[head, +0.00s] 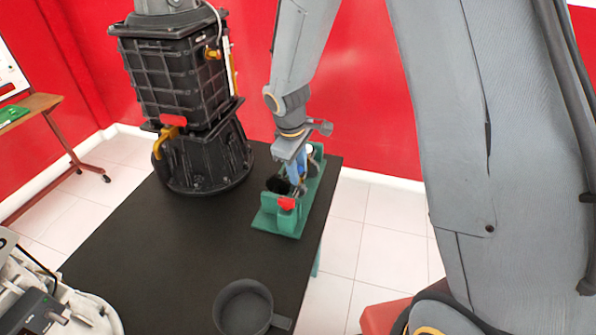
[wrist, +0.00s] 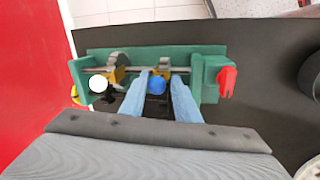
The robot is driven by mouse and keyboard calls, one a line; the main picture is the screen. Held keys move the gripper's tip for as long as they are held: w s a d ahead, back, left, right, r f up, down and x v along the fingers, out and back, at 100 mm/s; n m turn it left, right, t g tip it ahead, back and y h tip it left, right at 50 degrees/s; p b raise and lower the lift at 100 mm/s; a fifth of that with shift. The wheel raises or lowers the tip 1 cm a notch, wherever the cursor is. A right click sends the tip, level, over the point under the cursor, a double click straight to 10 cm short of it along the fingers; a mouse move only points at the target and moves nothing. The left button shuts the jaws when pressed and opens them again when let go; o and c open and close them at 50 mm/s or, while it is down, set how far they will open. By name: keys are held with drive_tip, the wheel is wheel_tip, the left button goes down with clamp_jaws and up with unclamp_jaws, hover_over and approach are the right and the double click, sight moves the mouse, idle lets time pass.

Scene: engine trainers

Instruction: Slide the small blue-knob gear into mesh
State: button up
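The green gear trainer (head: 275,222) stands at the right edge of the black table, and it fills the middle of the wrist view (wrist: 210,62). The blue knob (wrist: 156,85) of the small gear sits between the two fingers of my gripper (wrist: 159,80), near the tips. The fingers are apart, one on each side of the knob. I cannot tell whether both press on it. The gear under the knob is mostly hidden by the fingers. Grey gears (wrist: 118,60) and yellow parts (wrist: 116,75) sit on the shaft to the left in the wrist view.
A red lever (wrist: 227,80) is on the trainer's right end and a white knob (wrist: 98,84) on its left end in the wrist view. A large black gearbox (head: 190,120) stands left of the trainer. A dark round pan (head: 243,308) lies at the front. The table's middle is clear.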

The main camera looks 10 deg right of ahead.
sight(296, 192)
wheel_tip(296, 192, up, 7)
drive_tip(key=s+b, duration=0.1)
drive_tip(key=shift+a, duration=0.4)
drive_tip(key=shift+s, duration=0.15)
drive_tip(key=s+d+m, duration=0.4)
drive_tip(key=s+m, duration=0.1)
drive_tip(key=s, duration=0.3)
drive_tip(key=s+d+m+y, duration=0.1)
drive_tip(key=s+d+m, duration=0.4)
drive_tip(key=s, duration=0.3)
drive_tip(key=shift+r+b, duration=0.35)
drive_tip(key=shift+b, duration=0.05)
drive_tip(key=shift+o, duration=0.3)
drive_tip(key=shift+d, duration=0.1)
idle(0.9)
